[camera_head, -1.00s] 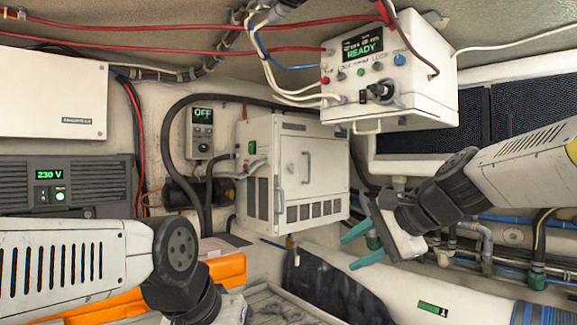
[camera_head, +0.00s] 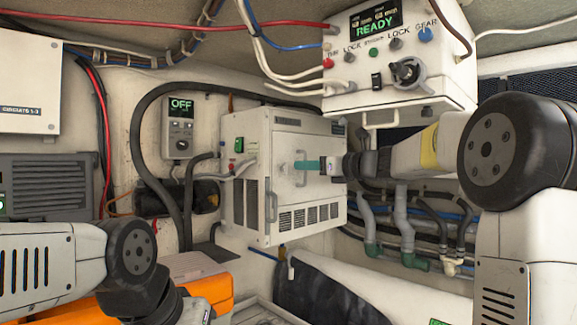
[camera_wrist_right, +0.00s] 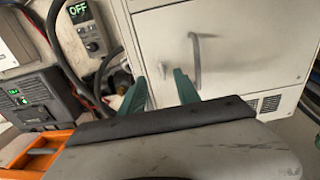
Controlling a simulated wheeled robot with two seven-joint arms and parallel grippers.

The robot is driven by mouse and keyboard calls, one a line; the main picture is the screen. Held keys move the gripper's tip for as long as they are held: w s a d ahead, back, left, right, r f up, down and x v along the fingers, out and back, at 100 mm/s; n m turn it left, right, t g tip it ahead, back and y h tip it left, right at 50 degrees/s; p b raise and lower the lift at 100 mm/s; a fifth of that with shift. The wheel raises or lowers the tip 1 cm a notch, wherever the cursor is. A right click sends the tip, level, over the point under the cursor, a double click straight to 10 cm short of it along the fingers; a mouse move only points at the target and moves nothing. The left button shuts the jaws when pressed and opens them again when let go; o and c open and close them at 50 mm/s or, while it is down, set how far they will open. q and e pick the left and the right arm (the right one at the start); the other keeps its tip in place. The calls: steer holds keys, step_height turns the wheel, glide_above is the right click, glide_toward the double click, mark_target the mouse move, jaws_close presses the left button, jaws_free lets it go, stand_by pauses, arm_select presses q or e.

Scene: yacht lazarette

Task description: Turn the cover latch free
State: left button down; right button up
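The white cabinet (camera_head: 285,150) on the back wall has a front cover with a grey handle-like latch (camera_head: 301,178). That latch also shows in the wrist view (camera_wrist_right: 196,62), standing upright just beyond and right of the right fingertip. A second slim handle (camera_head: 270,205) sits at the cabinet's left front edge. My right gripper (camera_head: 305,165) reaches in front of the cover, its teal fingers overlapping the latch in the head view.
A white control box (camera_head: 400,60) reading READY hangs above my right forearm. A unit reading OFF (camera_head: 179,122) and thick black cables are left of the cabinet. Pipes (camera_head: 403,225) run at right. An orange case (camera_head: 215,288) lies below.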

mark_target(288, 164)
steer(key=x, duration=0.8)
steer(key=shift+d, duration=0.1)
jaws_close()
